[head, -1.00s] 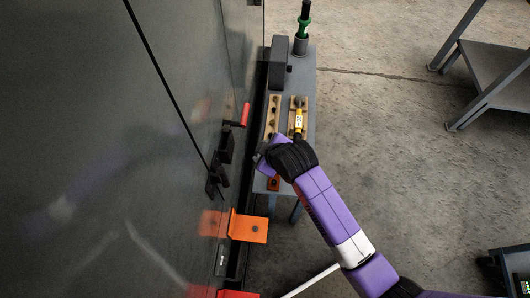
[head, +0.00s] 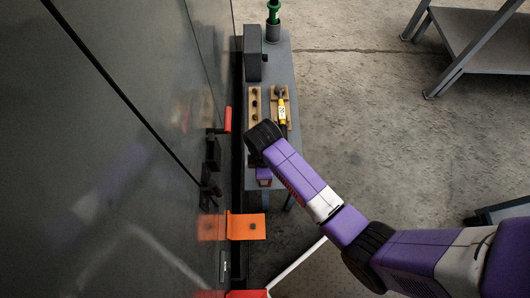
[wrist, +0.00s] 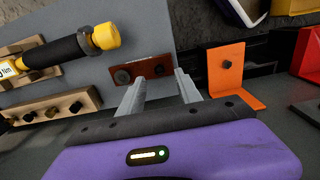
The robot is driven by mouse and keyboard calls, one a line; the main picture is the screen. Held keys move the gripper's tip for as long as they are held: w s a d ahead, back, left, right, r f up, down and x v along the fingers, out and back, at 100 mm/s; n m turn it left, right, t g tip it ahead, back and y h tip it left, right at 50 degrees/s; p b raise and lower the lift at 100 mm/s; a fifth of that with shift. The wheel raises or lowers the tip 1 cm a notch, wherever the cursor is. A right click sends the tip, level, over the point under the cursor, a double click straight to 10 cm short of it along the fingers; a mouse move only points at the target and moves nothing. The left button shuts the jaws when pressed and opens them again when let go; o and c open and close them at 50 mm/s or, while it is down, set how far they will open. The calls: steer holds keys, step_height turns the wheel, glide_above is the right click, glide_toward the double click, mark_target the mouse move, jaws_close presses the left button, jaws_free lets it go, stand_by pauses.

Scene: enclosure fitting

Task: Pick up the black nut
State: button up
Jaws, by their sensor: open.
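A dark, nearly black nut (wrist: 122,77) sits at the left end of a rust-brown block (wrist: 146,68) in the wrist view. A second dark round part (wrist: 158,69) sits near the block's middle. My gripper (wrist: 158,79) is open and empty, its two grey fingers pointing at this block, one finger toward each side. I cannot tell how high the fingertips are above it. In the head view my gripper (head: 264,177) is partly hidden by my wrist, and the rust-brown block is hidden. More dark nuts sit on a wooden strip (head: 254,123), which also shows in the wrist view (wrist: 88,100).
A yellow-and-black tool (head: 283,112) lies in a wooden holder on the narrow grey bench (head: 273,70). An orange bracket (head: 247,226) with a dark bolt is on the enclosure side (head: 150,130). A red-handled lever (head: 228,120) sticks out there.

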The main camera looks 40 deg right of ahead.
steer(key=shift+f, duration=1.35)
steer(key=shift+f, duration=0.25)
jaws_close()
